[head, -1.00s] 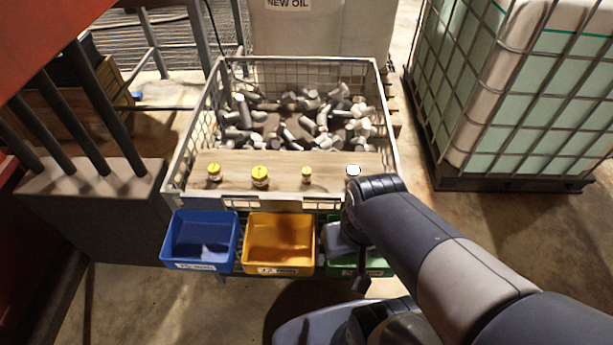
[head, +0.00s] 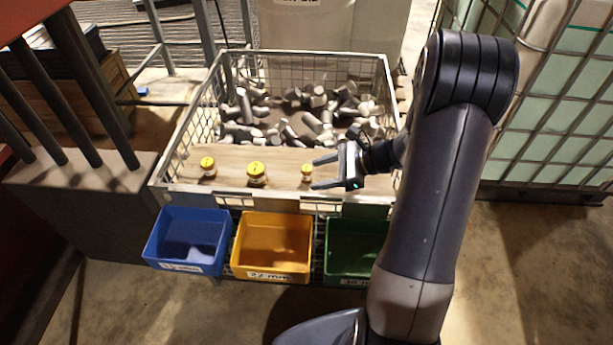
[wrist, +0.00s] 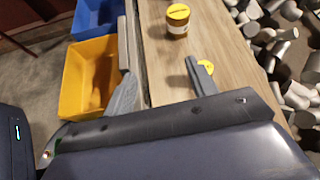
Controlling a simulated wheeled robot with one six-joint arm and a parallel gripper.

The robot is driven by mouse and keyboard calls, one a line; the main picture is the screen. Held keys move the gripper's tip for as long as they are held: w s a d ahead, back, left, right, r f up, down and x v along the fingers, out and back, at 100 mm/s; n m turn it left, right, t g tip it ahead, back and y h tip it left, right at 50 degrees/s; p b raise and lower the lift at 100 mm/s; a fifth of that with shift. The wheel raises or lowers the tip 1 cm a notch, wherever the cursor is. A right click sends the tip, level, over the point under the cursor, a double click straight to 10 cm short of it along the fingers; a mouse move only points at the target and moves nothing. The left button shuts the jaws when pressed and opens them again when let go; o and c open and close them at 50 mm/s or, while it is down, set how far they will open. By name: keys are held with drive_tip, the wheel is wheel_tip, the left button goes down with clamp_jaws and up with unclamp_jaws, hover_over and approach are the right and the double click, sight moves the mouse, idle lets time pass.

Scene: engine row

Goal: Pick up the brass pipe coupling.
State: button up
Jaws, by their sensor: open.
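Three short round fittings with yellow tops stand upright on the wooden board: a left one (head: 208,168), a middle one (head: 256,174) and a small right one (head: 306,173). Their sides look brassy, but I cannot tell which is the brass pipe coupling. My gripper (head: 316,174) is open and empty, its fingertips pointing left close to the small right fitting. In the wrist view, my gripper (wrist: 162,76) has a larger fitting (wrist: 178,22) ahead of it. A yellow top (wrist: 207,67) is partly hidden behind the right finger.
The wooden board (head: 232,158) lies along the front of a mesh crate (head: 168,160) holding several grey metal parts. Blue (head: 187,240), yellow (head: 272,248) and green (head: 350,250) bins hang in front. A caged tank (head: 560,120) stands at the right.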

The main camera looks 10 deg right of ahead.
sight(307, 168)
drive_tip(key=w+d+f+m+t+b, duration=0.1)
drive_tip(key=w+d+f+m+b, duration=0.1)
drive_tip(key=w+f, duration=0.1)
drive_tip(key=w+d+f+m+t, duration=0.1)
drive_tip(key=d+f, duration=0.1)
drive_tip(key=shift+w+f+m+t+y+b, duration=0.2)
drive_tip(key=shift+w+m+t+y+b, duration=0.1)
drive_tip(key=shift+m+b, duration=0.1)
drive_tip(key=x, duration=0.7)
drive_tip(key=shift+w+a+r, duration=0.15)
drive_tip(key=shift+a+r, duration=0.15)
drive_tip(key=c, duration=1.1)
